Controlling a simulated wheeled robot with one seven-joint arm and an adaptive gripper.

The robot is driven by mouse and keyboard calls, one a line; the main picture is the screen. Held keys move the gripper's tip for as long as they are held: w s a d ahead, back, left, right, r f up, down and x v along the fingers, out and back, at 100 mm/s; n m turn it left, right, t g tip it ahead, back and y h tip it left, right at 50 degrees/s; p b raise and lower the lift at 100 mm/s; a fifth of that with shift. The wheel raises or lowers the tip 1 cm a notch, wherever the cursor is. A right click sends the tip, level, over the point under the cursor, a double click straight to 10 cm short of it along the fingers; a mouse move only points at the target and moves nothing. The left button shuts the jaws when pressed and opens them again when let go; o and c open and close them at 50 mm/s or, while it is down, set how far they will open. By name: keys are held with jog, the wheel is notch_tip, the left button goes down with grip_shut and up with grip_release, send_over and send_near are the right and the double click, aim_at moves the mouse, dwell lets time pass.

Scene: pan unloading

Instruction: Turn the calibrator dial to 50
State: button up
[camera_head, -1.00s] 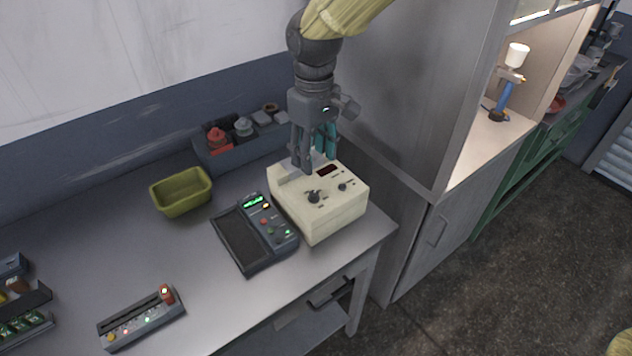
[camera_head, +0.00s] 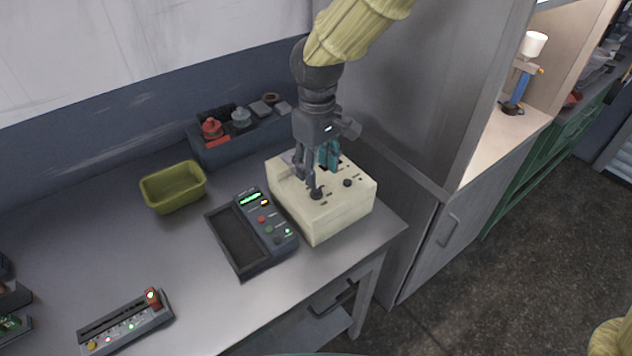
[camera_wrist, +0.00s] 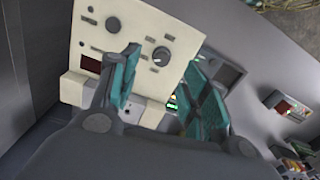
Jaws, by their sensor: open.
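The calibrator (camera_head: 323,218) is a cream box on the right part of the bench. Its top has a larger dark dial (camera_head: 316,195) and a smaller dark knob (camera_head: 347,183). My gripper (camera_head: 318,178) points down over the panel, fingers apart, by the larger dial. In the wrist view, a round dial with a white mark (camera_wrist: 161,55) shows between the teal fingertips (camera_wrist: 163,62), and another knob (camera_wrist: 113,24) lies to its upper left. I cannot tell whether the fingers touch the dial. The dark display (camera_wrist: 90,65) is partly visible; no number is readable.
A dark device with lit buttons (camera_head: 262,226) stands just left of the calibrator. A green bin (camera_head: 174,196) and a grey parts rack (camera_head: 215,151) lie behind it. A slider panel (camera_head: 125,325) is at front left. A tall grey cabinet (camera_head: 415,100) rises close at right.

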aim_at(317, 189)
jog(key=shift+s+f+p, duration=0.1)
jog(key=shift+f+p, duration=0.4)
jog(key=shift+f, duration=2.35)
grip_shut()
